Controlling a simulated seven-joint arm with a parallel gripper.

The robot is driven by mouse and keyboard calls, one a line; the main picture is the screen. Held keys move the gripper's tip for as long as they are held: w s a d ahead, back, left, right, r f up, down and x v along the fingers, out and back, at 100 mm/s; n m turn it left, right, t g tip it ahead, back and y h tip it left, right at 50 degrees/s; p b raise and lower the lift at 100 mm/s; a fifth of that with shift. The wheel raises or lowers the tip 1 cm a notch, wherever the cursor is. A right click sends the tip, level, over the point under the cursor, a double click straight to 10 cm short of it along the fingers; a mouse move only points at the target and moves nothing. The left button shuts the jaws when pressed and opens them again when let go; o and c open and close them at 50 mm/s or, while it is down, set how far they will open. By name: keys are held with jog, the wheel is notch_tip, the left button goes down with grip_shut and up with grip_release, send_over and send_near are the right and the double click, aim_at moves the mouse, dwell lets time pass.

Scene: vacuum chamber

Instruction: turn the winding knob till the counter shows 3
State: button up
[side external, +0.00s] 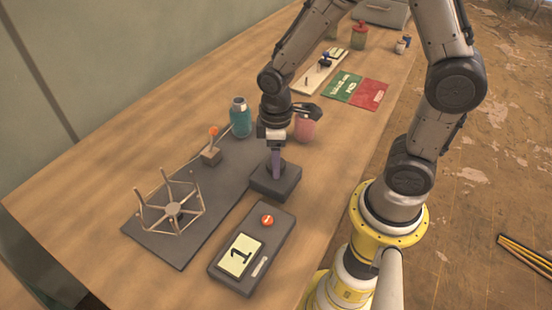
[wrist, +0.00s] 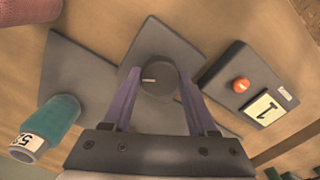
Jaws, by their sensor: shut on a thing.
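The winding knob (wrist: 156,78) is a dark round knob with a white mark, on a dark square block; the block (side external: 276,184) stands on the table in the side view. My gripper (wrist: 156,88) points down over it with its purple fingers on either side of the knob, shut on it. In the side view my gripper (side external: 276,172) hides most of the knob. The counter (side external: 240,254) is a dark box with a pale display showing 1 and an orange-red button (side external: 267,221). The counter (wrist: 262,108) also shows in the wrist view.
A wire reel frame (side external: 172,212) and a small lever block (side external: 211,155) stand on a dark mat (side external: 215,205) to the left. A teal bottle (side external: 240,118) and a pink cup (side external: 305,128) stand close behind my gripper. Bare table lies at the front left.

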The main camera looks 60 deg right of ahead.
jog(key=m, duration=1.2)
jog(key=shift+m, duration=0.3)
dwell(0.4)
jog(key=o, duration=1.4)
jog(key=shift+c, duration=0.2)
notch_tip(320, 180, up, 14)
